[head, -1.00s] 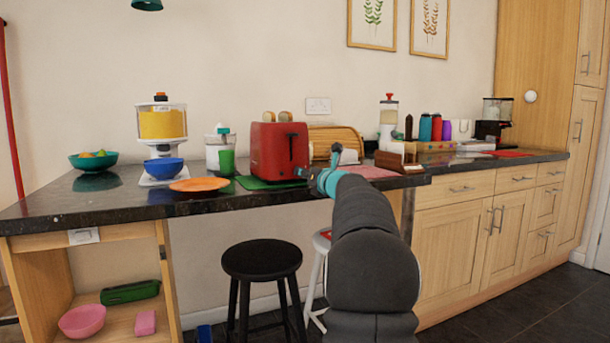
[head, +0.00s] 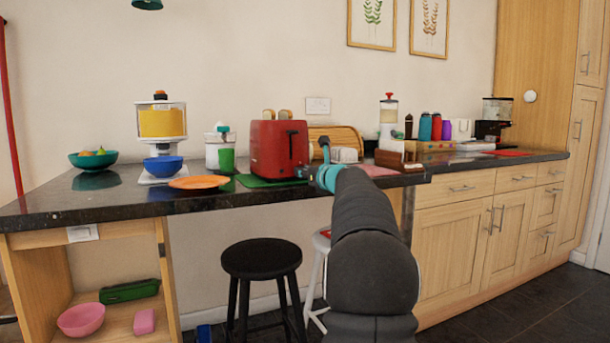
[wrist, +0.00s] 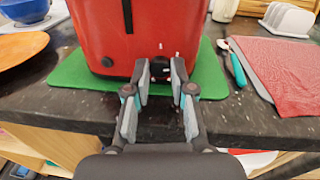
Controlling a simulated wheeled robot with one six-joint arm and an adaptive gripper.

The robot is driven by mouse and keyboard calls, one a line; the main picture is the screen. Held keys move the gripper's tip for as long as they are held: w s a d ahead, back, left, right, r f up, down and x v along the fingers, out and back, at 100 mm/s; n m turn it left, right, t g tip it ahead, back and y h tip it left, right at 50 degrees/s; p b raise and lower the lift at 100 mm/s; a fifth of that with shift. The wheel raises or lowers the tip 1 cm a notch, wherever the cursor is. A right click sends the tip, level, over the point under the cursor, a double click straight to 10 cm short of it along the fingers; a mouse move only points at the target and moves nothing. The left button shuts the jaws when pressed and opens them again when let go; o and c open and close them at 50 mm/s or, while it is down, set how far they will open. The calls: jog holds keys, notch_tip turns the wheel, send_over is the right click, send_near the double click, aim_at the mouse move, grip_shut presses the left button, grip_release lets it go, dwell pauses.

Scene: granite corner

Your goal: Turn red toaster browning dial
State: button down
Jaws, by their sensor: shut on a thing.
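The red toaster (head: 278,150) stands on a green mat (head: 262,183) on the dark counter, with toast showing in its top. In the wrist view the red toaster (wrist: 125,30) fills the upper middle. The black browning dial (wrist: 160,66) is low on its front face, between my fingertips. My gripper (wrist: 161,76) is shut on the dial, one finger on each side. In the head view my gripper (head: 312,173) is at the toaster's lower right and the dial cannot be made out. A black lever slot (wrist: 128,14) runs down the toaster front.
A second dark round spot (wrist: 107,62) is on the toaster's lower left front. A teal-handled utensil (wrist: 238,68) and a red cloth (wrist: 278,75) lie to the right. An orange plate (head: 200,183) is left. A black stool (head: 262,260) stands below.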

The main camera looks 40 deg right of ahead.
jog(key=n+b, duration=0.1)
jog(key=n, duration=0.3)
jog(key=shift+h+b, duration=0.3)
jog(key=n+b, duration=0.1)
jog(key=n, duration=0.3)
jog(key=shift+g+b, duration=0.3)
jog(key=shift+g, duration=0.1)
jog(key=n+b, duration=0.2)
jog(key=n, duration=0.1)
jog(key=shift+a+n+h, duration=0.1)
jog(key=shift+n+h, duration=0.3)
jog(key=shift+w+n+b, duration=0.1)
jog(key=shift+n+b, duration=0.5)
jog(key=shift+n, duration=0.4)
jog(key=c, duration=1)
grip_release()
